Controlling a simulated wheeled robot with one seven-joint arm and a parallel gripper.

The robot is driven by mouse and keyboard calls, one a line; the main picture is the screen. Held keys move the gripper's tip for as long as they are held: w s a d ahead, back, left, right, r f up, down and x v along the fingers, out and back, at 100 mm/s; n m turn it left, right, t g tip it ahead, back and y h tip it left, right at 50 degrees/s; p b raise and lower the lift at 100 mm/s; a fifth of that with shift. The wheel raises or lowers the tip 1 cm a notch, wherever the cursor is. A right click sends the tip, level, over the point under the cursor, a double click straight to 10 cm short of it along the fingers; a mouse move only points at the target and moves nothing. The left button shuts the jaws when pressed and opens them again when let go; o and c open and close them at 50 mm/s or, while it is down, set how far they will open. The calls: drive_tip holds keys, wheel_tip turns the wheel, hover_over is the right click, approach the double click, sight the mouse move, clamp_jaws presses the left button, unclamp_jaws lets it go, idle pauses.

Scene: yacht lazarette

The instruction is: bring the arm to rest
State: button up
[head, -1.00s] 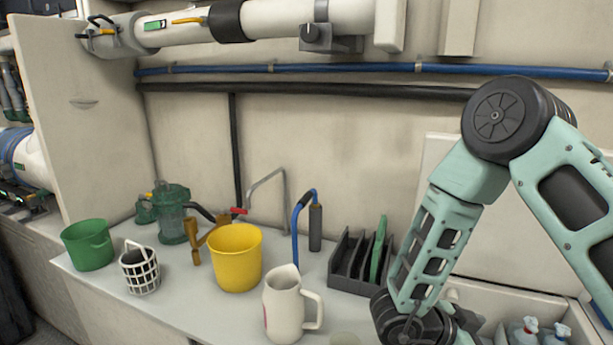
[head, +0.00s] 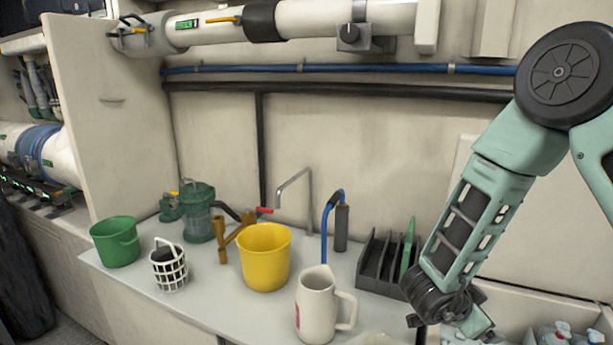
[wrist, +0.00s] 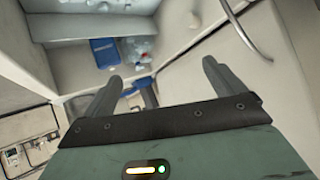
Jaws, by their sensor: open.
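My gripper (wrist: 163,76) is open in the wrist view, with its two dark fingers apart and nothing between them. In the head view my teal arm hangs down at the right, its wrist low over the right part of the counter, beside the dark slotted rack. The gripper's fingers cannot be made out clearly there. The rack (head: 378,264) holds an upright green board (head: 408,246).
A white pitcher (head: 317,308), yellow bucket (head: 264,262), white basket (head: 169,268) and green bucket (head: 115,243) stand on the counter. A green pump (head: 199,212) stands behind. Bottles (head: 557,334) sit at lower right. A blue pipe (head: 340,69) crosses the wall.

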drive_tip(key=w+a+r+n+t+y, duration=0.3)
drive_tip(key=a+r+n+y, duration=0.3)
drive_tip(key=r+n+y, duration=0.15)
drive_tip(key=s+d+r+n+g+y, duration=0.1)
drive_tip(key=s+r+n+g, duration=0.1)
drive_tip(key=s+n, duration=0.35)
drive_tip(key=s+d+r+n+g+y, duration=0.1)
drive_tip(key=s+d+n+g, duration=0.15)
drive_tip(key=s, duration=0.55)
drive_tip(key=s+a+f+n+g+b, duration=0.1)
drive_tip(key=s+a+f+n+b, duration=0.35)
drive_tip(key=s+a, duration=0.4)
drive_tip(key=s+a+f+n+g+b, duration=0.2)
drive_tip(key=s+a+f+n+b, duration=0.3)
drive_tip(key=a, duration=0.6)
wheel_tip(320, 180, up, 20)
drive_tip(key=m+p, duration=0.1)
drive_tip(key=p, duration=1.6)
drive_tip(key=shift+d+f+y, duration=0.15)
drive_tip(key=shift+d+y, duration=0.15)
drive_tip(key=shift+y, duration=0.15)
